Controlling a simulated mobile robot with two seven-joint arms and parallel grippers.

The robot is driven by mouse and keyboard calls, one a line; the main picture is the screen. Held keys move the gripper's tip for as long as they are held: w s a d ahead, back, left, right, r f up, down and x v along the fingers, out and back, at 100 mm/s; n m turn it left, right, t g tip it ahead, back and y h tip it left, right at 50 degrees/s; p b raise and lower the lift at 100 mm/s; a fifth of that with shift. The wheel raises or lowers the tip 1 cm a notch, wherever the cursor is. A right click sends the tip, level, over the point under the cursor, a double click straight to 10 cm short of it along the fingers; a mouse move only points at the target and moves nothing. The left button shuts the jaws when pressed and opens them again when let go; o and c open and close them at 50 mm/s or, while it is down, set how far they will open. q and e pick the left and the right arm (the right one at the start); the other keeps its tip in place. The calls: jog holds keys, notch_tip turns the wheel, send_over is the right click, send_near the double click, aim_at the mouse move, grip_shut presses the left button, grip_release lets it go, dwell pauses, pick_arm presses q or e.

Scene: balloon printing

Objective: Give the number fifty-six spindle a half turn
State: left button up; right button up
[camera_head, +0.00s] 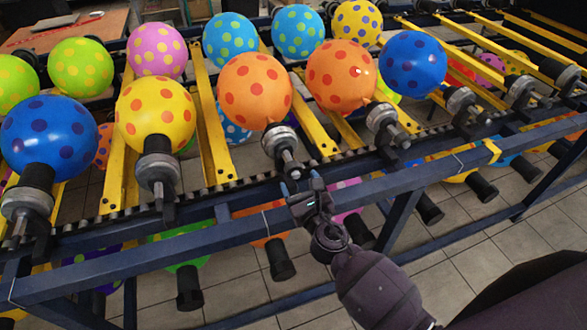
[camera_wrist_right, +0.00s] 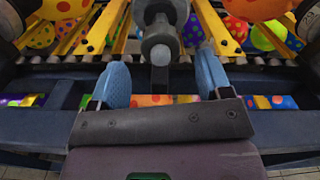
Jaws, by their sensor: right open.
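A row of spindles with balloons runs along the rack; I can read no number fifty-six on any of them. The spindle (camera_head: 280,148) nearest my right gripper carries an orange balloon (camera_head: 255,92) with red dots. My right gripper (camera_head: 303,187) is just in front of and below this spindle's end. In the right wrist view the gripper (camera_wrist_right: 163,76) has its two blue fingers wide apart, open and empty. A grey spindle end (camera_wrist_right: 160,48) shows between and beyond the fingertips. I cannot tell whether they touch. My left gripper is not in view.
Neighbouring spindles stand close by: one with a yellow balloon (camera_head: 157,160) to the left, one with another orange balloon (camera_head: 384,122) to the right. A blue rail (camera_head: 235,225) runs below my right gripper. More balloons hang underneath. Tiled floor (camera_head: 450,265) is open at front right.

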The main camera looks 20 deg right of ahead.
aim_at(297, 177)
jog(key=shift+w+a, duration=0.1)
jog(key=shift+w, duration=2.55)
jog(key=c, duration=0.9)
